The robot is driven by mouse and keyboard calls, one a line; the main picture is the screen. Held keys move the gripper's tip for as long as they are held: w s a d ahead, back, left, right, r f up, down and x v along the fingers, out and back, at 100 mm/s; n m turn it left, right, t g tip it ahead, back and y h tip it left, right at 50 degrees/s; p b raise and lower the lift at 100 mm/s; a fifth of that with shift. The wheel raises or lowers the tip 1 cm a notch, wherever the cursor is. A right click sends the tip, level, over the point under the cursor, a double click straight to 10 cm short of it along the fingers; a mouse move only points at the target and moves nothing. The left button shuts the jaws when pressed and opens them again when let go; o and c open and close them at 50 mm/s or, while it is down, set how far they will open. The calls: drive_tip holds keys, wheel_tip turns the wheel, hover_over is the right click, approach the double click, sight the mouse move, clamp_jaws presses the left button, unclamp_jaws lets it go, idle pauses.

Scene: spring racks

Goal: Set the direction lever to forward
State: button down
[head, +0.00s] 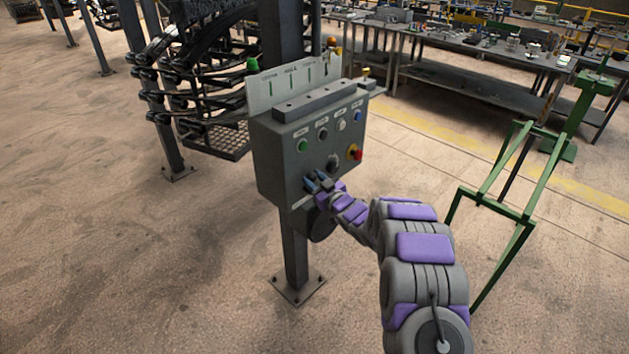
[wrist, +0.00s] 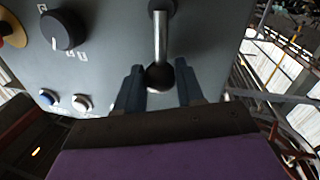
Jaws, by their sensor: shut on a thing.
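The direction lever (wrist: 160,38) has a bright metal stem and a dark ball knob (wrist: 159,77). In the wrist view its stem runs straight down from a dark pivot on the grey panel to the knob. My gripper (wrist: 159,88) is shut on the knob, with one blue-grey finger on each side. In the head view my gripper (head: 316,183) is at the lower front of the grey control box (head: 272,160), where the lever is mostly hidden by the fingers and wrist. I cannot read any lever position marks.
A dark rotary knob (wrist: 63,30) and blue and white buttons sit on the panel near the lever. A red-and-yellow stop button (head: 355,153) is at the box's right. A dark post (head: 294,245) carries the box. A green frame (head: 510,190) stands to the right; floor is free at left.

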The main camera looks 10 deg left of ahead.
drive_tip(key=shift+p, duration=0.3)
drive_tip(key=m+p, duration=0.1)
drive_tip(key=p, duration=0.2)
drive_tip(key=shift+w+d+r, duration=0.3)
drive_tip(key=shift+w+d, duration=0.05)
drive_tip(key=m+p, duration=0.1)
drive_tip(key=p, duration=0.1)
drive_tip(key=w+m+p, duration=0.1)
drive_tip(key=shift+d+f+g+h+p, duration=0.1)
drive_tip(key=shift+d+g+h+p, duration=0.2)
drive_tip(key=shift+d+p, duration=0.1)
drive_tip(key=m+p, duration=0.2)
drive_tip(key=shift+w+d+f+p, duration=0.25)
drive_tip(key=shift+w+p, duration=0.1)
drive_tip(key=shift+w, duration=0.05)
drive_tip(key=shift+w+d+f+m+g+p, duration=0.25)
drive_tip(key=shift+f+m+g+p, duration=0.15)
drive_tip(key=shift+m+p, duration=0.35)
drive_tip(key=c, duration=0.7)
unclamp_jaws()
drive_tip(key=shift+w+f, duration=0.1)
